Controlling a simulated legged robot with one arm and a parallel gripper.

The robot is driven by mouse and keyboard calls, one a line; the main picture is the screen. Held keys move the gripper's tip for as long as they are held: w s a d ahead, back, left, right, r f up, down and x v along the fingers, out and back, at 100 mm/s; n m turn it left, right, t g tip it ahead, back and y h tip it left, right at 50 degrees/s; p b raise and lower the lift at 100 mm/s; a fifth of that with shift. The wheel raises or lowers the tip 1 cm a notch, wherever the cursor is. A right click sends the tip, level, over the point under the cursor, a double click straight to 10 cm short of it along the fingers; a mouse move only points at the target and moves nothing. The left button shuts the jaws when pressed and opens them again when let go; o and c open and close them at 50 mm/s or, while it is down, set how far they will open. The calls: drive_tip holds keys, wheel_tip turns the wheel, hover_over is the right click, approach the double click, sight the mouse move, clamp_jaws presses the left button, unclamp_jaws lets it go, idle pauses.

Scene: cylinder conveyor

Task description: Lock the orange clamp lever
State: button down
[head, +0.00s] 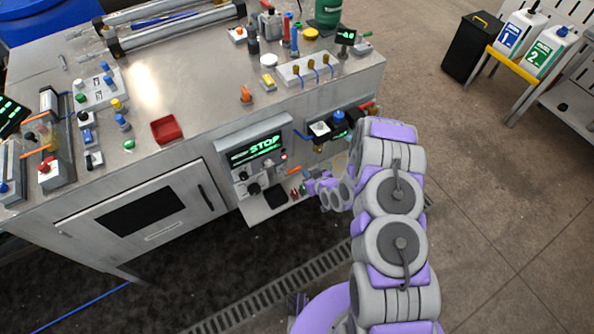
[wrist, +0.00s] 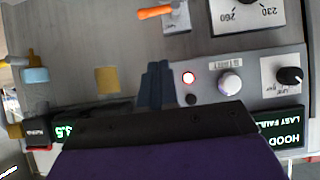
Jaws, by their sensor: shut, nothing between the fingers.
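An orange clamp lever (wrist: 155,12) on a small grey bracket is near the top edge of the wrist view. In the head view an orange handle (head: 294,170) on the machine's front panel appears to be the same lever, small and partly blurred. My gripper (wrist: 157,75) is shut and empty, its dark fingertips together in front of the panel. In the wrist picture the lever is above the fingertips, apart from them. In the head view my gripper (head: 312,186) is at the panel's right side, just below the orange handle. Whether the clamp is locked cannot be told.
Open floor lies to the right.

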drive_tip(key=b, duration=0.3)
hover_over(296, 170)
drive_tip(key=s, duration=0.2)
wheel_tip(296, 170, down, 6)
wheel_tip(296, 170, down, 3)
drive_tip(key=shift+d+b, duration=0.15)
drive_tip(key=shift+b, duration=0.4)
drive_tip(key=shift+f, duration=0.25)
